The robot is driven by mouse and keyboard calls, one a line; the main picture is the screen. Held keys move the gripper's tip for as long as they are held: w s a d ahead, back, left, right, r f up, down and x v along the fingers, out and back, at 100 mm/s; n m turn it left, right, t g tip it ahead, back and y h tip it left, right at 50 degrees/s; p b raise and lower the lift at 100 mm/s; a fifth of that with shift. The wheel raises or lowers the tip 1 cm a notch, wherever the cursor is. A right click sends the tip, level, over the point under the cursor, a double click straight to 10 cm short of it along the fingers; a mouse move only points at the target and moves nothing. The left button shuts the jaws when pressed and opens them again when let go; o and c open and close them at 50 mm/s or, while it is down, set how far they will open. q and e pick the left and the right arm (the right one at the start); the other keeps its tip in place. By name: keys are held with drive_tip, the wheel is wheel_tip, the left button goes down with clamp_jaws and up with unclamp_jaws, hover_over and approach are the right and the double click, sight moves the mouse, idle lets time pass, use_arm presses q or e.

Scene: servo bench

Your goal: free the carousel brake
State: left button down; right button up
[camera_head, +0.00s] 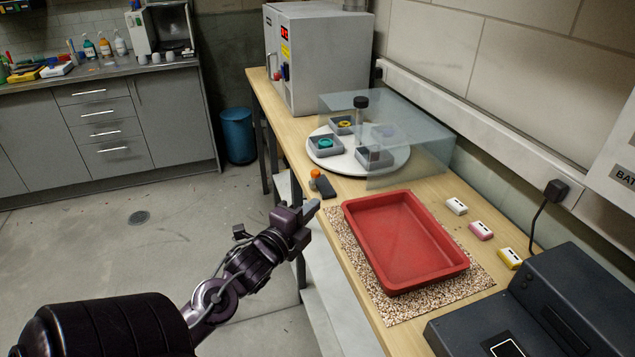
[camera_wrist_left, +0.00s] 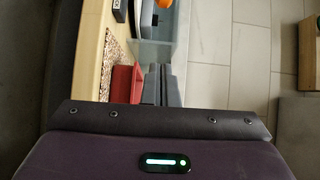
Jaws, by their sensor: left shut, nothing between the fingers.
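The carousel (camera_head: 345,163) is a round white disc on the bench with grey bins on it. One bin holds a teal ring (camera_head: 325,143), another a yellow ring (camera_head: 345,124). A dark post with a black top (camera_head: 361,102) stands up from it. At its near edge is a small dark block (camera_head: 325,187) with an orange knob (camera_head: 315,173), perhaps the brake; both also show at the top of the left wrist view (camera_wrist_left: 164,3). My left gripper (camera_head: 312,207) is shut and empty, just short of the block, near the bench's front edge. My right gripper is out of view.
A clear cover (camera_head: 415,140) stands over the carousel's back right part. A red tray (camera_head: 400,240) lies on a speckled mat (camera_head: 386,311) right of my gripper. A grey machine (camera_head: 325,60) stands at the far end. White, pink and yellow blocks (camera_head: 481,230) line the wall side.

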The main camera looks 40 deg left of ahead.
sight(314, 179)
use_arm(q)
drive_tip(key=w, duration=0.2)
drive_tip(key=w+a+p, duration=0.1)
drive_tip(key=w, duration=0.5)
drive_tip(key=shift+a+r, duration=0.1)
drive_tip(key=shift+a, duration=0.15)
drive_tip(key=a+p, duration=0.1)
drive_tip(key=a, duration=0.1)
drive_tip(key=shift+a, duration=0.35)
drive_tip(key=shift+a+f, duration=0.2)
drive_tip(key=shift+a, duration=0.4)
drive_tip(key=shift+r+p, duration=0.1)
drive_tip(key=shift+p, duration=0.25)
